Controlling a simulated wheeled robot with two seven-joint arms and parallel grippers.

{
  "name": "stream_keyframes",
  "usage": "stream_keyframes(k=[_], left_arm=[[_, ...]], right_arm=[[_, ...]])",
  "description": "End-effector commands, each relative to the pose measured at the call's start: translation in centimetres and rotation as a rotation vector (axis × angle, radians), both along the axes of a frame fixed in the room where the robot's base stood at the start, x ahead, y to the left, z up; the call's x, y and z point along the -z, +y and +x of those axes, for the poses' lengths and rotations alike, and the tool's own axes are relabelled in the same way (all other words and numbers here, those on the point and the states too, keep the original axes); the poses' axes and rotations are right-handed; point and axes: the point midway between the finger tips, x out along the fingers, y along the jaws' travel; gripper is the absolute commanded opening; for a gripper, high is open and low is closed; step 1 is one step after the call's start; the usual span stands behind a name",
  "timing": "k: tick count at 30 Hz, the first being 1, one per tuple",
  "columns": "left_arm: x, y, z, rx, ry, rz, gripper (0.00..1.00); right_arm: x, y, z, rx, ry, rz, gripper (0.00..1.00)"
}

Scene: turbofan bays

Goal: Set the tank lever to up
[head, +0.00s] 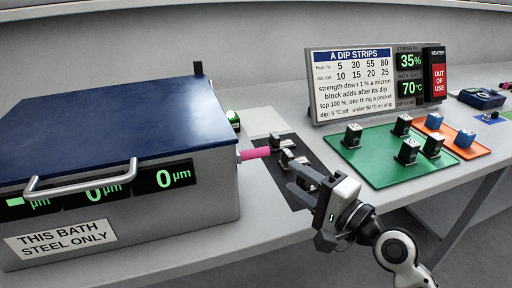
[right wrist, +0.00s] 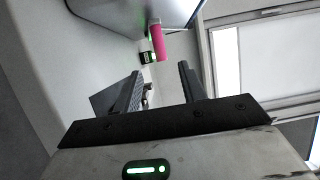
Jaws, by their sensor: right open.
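The tank (head: 215,185) is a grey box with a dark blue lid at the left of the head view. Its lever has a pink grip (head: 255,153) that sticks out from the tank's right side, roughly level. The pink grip also shows in the right wrist view (right wrist: 157,42), beyond the fingertips. My right gripper (head: 297,178) is open, to the right of the lever and apart from it, with nothing seen between its fingers. The lever's pivot is hard to make out. My left gripper is not in view.
A dark mat (head: 310,155) with metal blocks lies behind my right gripper. A green tray (head: 375,172) and an orange tray (head: 470,150) hold several small blocks. A sign board (head: 350,85) stands behind them. The tank's lid has a front handle (head: 80,187).

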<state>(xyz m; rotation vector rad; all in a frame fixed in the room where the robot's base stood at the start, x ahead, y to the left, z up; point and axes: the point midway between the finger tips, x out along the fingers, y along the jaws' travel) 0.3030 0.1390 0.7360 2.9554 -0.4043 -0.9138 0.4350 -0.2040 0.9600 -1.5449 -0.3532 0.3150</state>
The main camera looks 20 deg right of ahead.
Motion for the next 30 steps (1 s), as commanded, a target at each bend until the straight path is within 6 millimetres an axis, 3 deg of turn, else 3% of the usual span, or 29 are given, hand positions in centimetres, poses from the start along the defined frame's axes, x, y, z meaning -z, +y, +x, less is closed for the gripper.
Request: stream_keyframes(k=[9,15,21,30], left_arm=[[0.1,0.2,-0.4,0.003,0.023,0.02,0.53],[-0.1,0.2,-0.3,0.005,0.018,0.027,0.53],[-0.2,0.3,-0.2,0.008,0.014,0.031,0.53],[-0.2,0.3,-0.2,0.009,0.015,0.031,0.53]], right_arm=[[-0.4,3.1,6.5,-0.002,-0.001,0.002,0.41],[-0.3,4.4,9.5,-0.001,0.0,-0.002,0.41],[-0.2,5.0,10.8,-0.001,0.001,-0.004,0.41],[-0.2,5.1,10.9,-0.001,0.001,-0.004,0.41]])
